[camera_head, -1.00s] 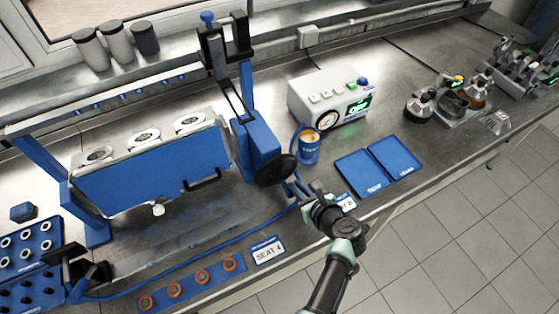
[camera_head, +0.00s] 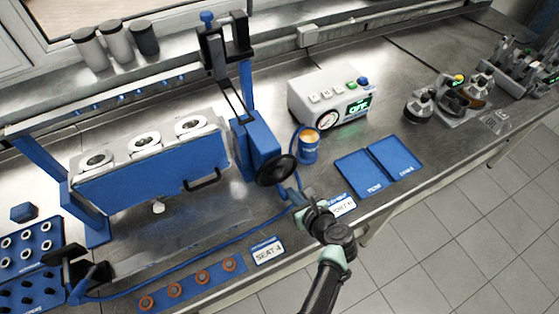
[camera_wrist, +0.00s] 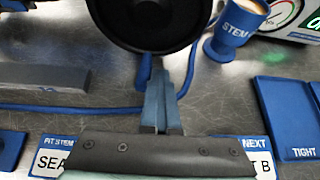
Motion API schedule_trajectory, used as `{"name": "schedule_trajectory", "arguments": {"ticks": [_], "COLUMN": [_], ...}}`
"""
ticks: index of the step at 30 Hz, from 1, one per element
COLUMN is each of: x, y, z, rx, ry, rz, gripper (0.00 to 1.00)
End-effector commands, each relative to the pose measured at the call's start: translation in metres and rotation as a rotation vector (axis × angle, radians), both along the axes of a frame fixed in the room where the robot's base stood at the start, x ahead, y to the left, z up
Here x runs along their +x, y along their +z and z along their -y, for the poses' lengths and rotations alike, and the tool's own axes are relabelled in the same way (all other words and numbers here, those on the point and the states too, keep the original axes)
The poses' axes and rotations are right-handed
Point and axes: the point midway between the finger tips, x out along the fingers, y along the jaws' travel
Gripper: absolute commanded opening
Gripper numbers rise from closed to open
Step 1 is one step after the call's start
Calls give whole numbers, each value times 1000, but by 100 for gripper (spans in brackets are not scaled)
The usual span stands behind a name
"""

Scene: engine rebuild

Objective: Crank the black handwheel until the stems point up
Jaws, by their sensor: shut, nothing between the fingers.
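The black handwheel (camera_head: 276,170) is on the right side of the blue stand (camera_head: 258,145). In the wrist view the wheel (camera_wrist: 150,22) fills the top middle. My gripper (camera_head: 298,193) is shut and empty, just below and in front of the wheel. In the wrist view its closed fingers (camera_wrist: 160,100) point toward the wheel's lower rim; I cannot tell whether they touch it. The grey block (camera_head: 150,148) in the blue cradle (camera_head: 150,180) has several round openings on top. A small pale knob (camera_head: 158,207) hangs under the cradle. Stems are not clearly visible.
A blue cup labelled STEM (camera_head: 308,147), a control box with a gauge (camera_head: 330,97) and two blue trays (camera_head: 378,168) are right of the wheel. A blue hose (camera_head: 190,263) crosses the bench. A strip with copper-coloured rings (camera_head: 190,286) and the SEAT card (camera_head: 267,251) lie in front.

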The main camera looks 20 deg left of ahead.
Motion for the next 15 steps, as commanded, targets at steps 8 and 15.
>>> {"name": "schedule_trajectory", "arguments": {"ticks": [8, 15], "x": [-6, -8], "y": [0, 1], "z": [-6, -8], "rx": [4, 4], "ry": [7, 9], "rz": [-1, -2], "gripper": [0, 0]}}
